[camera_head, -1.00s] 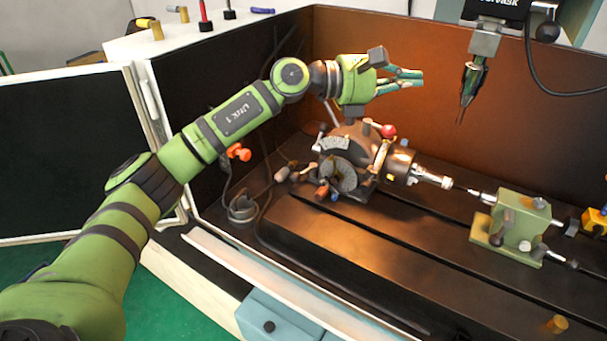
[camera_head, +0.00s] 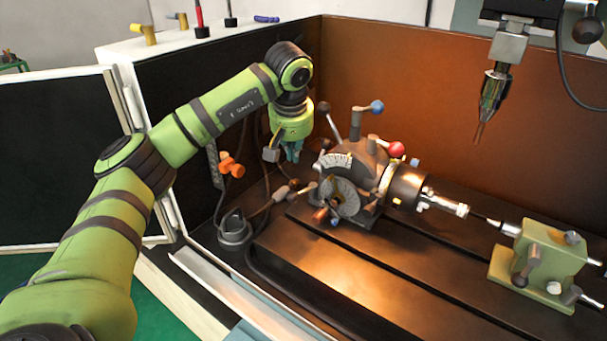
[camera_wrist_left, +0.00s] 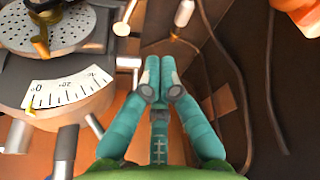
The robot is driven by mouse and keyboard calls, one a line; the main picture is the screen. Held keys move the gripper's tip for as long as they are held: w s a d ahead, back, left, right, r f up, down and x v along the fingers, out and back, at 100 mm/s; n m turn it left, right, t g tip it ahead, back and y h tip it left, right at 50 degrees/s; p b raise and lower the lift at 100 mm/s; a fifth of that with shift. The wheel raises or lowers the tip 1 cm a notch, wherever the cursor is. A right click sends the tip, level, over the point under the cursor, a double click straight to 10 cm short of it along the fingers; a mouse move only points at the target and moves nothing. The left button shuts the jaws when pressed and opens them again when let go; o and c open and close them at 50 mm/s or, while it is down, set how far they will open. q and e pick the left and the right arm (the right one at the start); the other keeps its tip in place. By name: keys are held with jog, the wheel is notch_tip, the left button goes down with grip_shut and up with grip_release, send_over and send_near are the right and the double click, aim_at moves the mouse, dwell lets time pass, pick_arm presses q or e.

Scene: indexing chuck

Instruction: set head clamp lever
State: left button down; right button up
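The indexing head (camera_head: 365,165) is a dark body with a white angle scale and a round plate on its front. A lever with a black knob (camera_head: 326,108), a lever with a blue knob (camera_head: 376,107) and a red knob (camera_head: 397,149) stand on it. I cannot tell which is the clamp lever. My left gripper (camera_head: 293,155) points down just left of the head. In the left wrist view, its teal fingertips (camera_wrist_left: 159,75) are together, with nothing visible between them. The white scale (camera_wrist_left: 70,88) and a metal lever (camera_wrist_left: 64,148) lie left of the fingers. My right gripper is not seen.
A green tailstock (camera_head: 540,255) stands on the slotted table (camera_head: 400,290) at the right. A spindle with a pointed tool (camera_head: 494,90) hangs above. An orange fitting (camera_head: 231,164) and dark cables are on the left wall. The table front is clear.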

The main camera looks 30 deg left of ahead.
pick_arm(q)
jog(key=s+a+p+x, duration=0.1)
jog(key=a+p+x, duration=0.1)
jog(key=x, duration=0.8)
jog(key=s+d, duration=0.1)
jog(key=s+d+r+p, duration=0.1)
jog(key=d, duration=0.1)
jog(key=shift+s+r, duration=0.1)
jog(key=shift+s, duration=0.25)
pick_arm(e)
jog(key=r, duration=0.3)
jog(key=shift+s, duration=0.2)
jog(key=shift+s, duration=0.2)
